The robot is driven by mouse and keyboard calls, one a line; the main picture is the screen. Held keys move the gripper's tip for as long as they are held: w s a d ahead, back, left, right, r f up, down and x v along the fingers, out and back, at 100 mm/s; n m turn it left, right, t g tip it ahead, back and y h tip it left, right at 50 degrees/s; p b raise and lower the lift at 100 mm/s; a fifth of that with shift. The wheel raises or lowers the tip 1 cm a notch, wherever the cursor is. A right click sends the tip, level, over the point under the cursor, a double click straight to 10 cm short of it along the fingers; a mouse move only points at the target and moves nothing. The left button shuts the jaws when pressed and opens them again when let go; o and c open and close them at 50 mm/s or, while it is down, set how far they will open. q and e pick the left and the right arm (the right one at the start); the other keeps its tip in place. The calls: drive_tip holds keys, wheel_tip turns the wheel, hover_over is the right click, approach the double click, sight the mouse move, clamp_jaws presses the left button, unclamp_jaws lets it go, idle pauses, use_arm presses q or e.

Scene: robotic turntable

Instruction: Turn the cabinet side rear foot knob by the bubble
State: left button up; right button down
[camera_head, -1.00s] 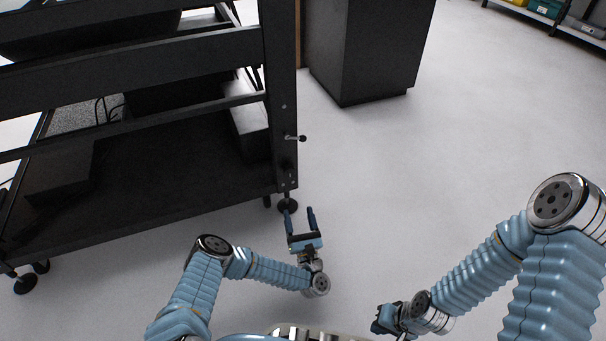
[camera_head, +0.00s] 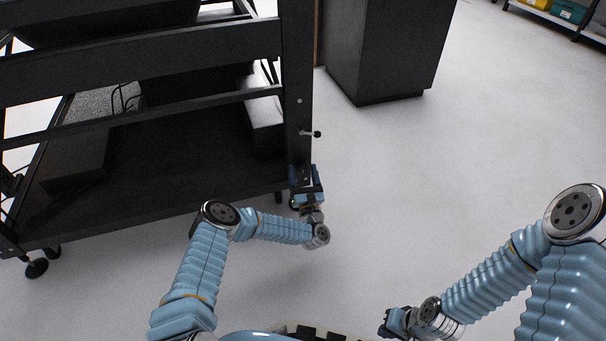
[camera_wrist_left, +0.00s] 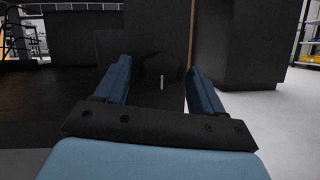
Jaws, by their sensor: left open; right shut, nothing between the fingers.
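The black rack (camera_head: 140,60) stands at the left in the head view. My left gripper (camera_head: 304,172) is at the foot of its near right corner post, on the side of the dark cabinet (camera_head: 390,50); it hides most of the foot there. In the left wrist view a dark, rounded knob (camera_wrist_left: 165,66) with a short pale mark shows between the open fingers of my left gripper (camera_wrist_left: 158,72). I cannot tell whether either finger touches it. My right gripper (camera_head: 388,322) is shut and empty, low over the floor. I cannot make out a bubble.
Another rack foot (camera_head: 36,268) stands at the lower left. A small handle (camera_head: 312,134) sticks out of the corner post above my left gripper. The floor to the right is clear back to a shelf (camera_head: 548,14).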

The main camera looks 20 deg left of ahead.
use_arm(q)
drive_tip(key=shift+c, duration=0.2)
drive_tip(key=c, duration=1)
drive_tip(key=shift+m, duration=0.3)
